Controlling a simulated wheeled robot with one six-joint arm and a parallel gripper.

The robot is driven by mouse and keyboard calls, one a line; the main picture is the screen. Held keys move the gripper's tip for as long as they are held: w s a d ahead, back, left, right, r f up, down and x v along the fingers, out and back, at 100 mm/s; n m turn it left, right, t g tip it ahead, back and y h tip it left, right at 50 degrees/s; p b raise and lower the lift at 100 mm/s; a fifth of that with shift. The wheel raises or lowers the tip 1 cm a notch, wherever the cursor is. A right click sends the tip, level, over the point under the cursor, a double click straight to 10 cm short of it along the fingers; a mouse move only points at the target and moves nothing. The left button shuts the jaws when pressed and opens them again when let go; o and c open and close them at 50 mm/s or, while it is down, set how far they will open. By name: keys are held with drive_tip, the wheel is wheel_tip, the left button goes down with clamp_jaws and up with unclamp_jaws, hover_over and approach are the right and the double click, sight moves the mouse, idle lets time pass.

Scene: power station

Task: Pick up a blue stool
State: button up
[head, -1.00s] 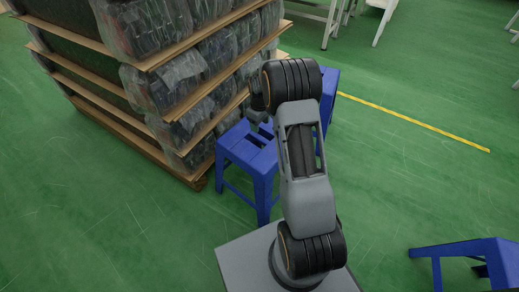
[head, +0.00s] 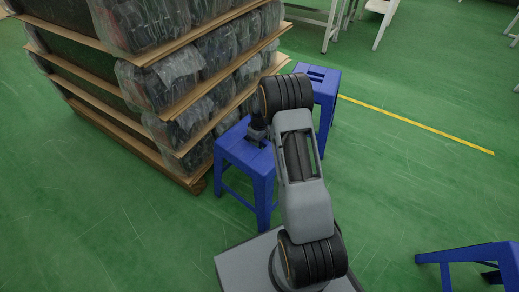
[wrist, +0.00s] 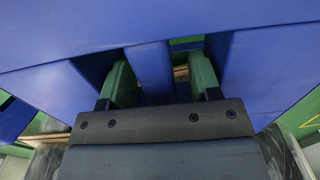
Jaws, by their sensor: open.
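A blue stool (head: 233,152) stands upright on the floor, close beside the stacked pallets. My gripper (head: 257,133) is down at its seat, partly hidden by my arm. In the wrist view, the gripper (wrist: 161,75) is open, its two fingers reaching into openings in the blue seat (wrist: 60,30). A blue bar of the seat lies between the fingers, with gaps on both sides. A second blue stool (head: 327,88) stands behind my arm, partly hidden. A third blue stool (head: 465,254) is at the lower right, cut off by the picture's edge.
Tall wooden shelves of wrapped goods (head: 175,85) stand right against the near stool's left and back. A yellow line (head: 415,124) crosses the green floor on the right. White furniture legs (head: 330,25) show at the back. The floor at right is mostly clear.

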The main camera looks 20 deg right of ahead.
drive_tip(key=shift+c, duration=0.4)
clamp_jaws()
drive_tip(key=shift+w+r, duration=0.1)
drive_tip(key=shift+r, duration=0.05)
